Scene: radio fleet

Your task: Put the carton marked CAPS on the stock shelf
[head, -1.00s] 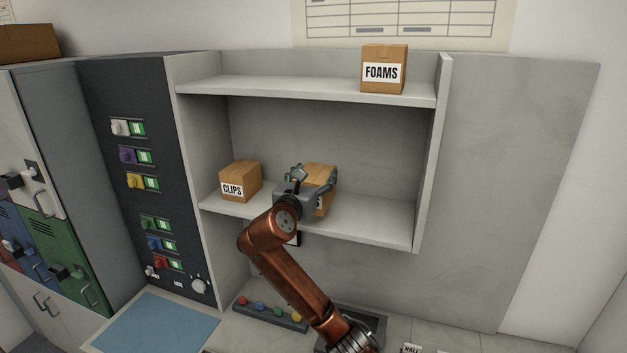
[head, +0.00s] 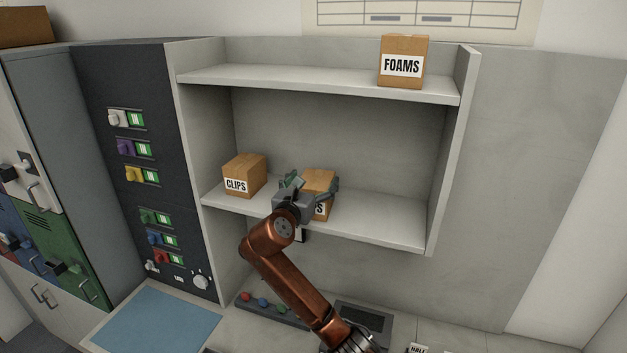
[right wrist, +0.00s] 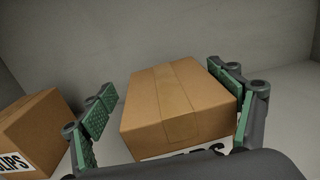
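A brown carton (head: 319,181) stands on the lower board of the stock shelf (head: 385,228), right of the CLIPS carton. Its label is mostly hidden by my gripper; only the end of the word, with an S, shows. In the right wrist view the carton (right wrist: 178,104) sits upright between the fingers. My right gripper (head: 310,187) is open at the carton's front, one finger on each side. A gap shows at the left finger; the right finger is very close to the carton, and I cannot tell if it touches. My left gripper is not in view.
The CLIPS carton (head: 244,175) stands close on the left of the gripper. The lower board is clear to the right. A dark panel with switches (head: 145,190) is left of the shelf; a blue mat (head: 158,320) lies below.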

